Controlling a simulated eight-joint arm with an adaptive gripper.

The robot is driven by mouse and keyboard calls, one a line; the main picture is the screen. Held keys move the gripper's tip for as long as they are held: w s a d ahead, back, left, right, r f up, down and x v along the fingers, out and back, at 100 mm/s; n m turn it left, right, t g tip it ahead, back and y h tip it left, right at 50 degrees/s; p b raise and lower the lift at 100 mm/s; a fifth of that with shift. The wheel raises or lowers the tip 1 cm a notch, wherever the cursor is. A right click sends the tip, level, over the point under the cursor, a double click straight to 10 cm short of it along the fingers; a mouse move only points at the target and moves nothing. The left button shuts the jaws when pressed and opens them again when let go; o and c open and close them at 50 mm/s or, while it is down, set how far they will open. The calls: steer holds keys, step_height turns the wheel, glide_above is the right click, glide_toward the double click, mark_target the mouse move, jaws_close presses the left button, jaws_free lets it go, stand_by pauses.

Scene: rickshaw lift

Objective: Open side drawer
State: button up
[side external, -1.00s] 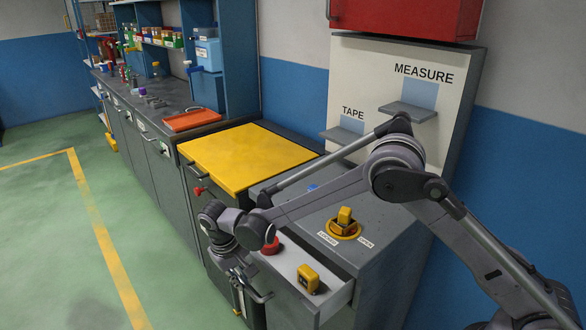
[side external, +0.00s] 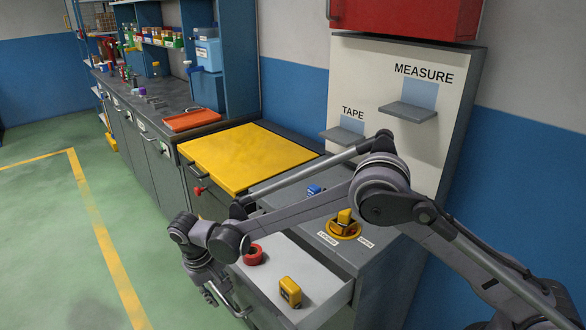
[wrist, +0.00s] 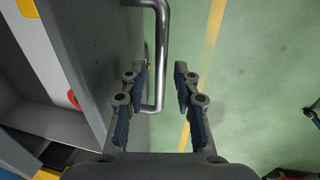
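The side drawer (side external: 318,268) of the grey cabinet stands pulled out. Its light interior holds a red tape roll (side external: 253,255) and a yellow tape measure (side external: 290,291). My gripper (side external: 212,292) is low at the drawer's front, near the metal handle (side external: 240,309). In the wrist view the gripper's two fingers (wrist: 161,75) are spread apart, with the handle (wrist: 162,45) in the gap between them. Space shows beside the bar, so the fingers are not closed on it. The red roll (wrist: 72,98) is partly hidden behind the drawer front (wrist: 95,50).
A yellow-topped cabinet (side external: 245,155) stands beside the drawer cabinet. A yellow switch (side external: 344,226) and a blue item (side external: 314,190) are on the grey top. A panel with TAPE (side external: 345,135) and MEASURE (side external: 408,111) shelves stands behind. The green floor (side external: 60,250) is clear.

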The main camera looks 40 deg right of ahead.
steer(key=shift+r, duration=0.15)
step_height(320, 180, up, 12)
steer(key=a, duration=0.2)
steer(key=shift+f, duration=0.2)
steer(key=shift+a, duration=0.1)
stand_by(0.3)
steer(key=s+d+r+t+y, duration=0.1)
steer(key=s+d+r, duration=0.3)
steer(key=d+r, duration=0.3)
steer(key=s+d+r+t+y, duration=0.1)
steer(key=s+d+r+t, duration=0.2)
steer(key=d, duration=0.6)
steer(key=s+d+f+t, duration=0.2)
steer(key=s+d+t, duration=0.1)
steer(key=s+d, duration=0.8)
steer(key=s, duration=0.4)
steer(key=shift+s+d+f, duration=0.15)
steer(key=shift+f, duration=0.1)
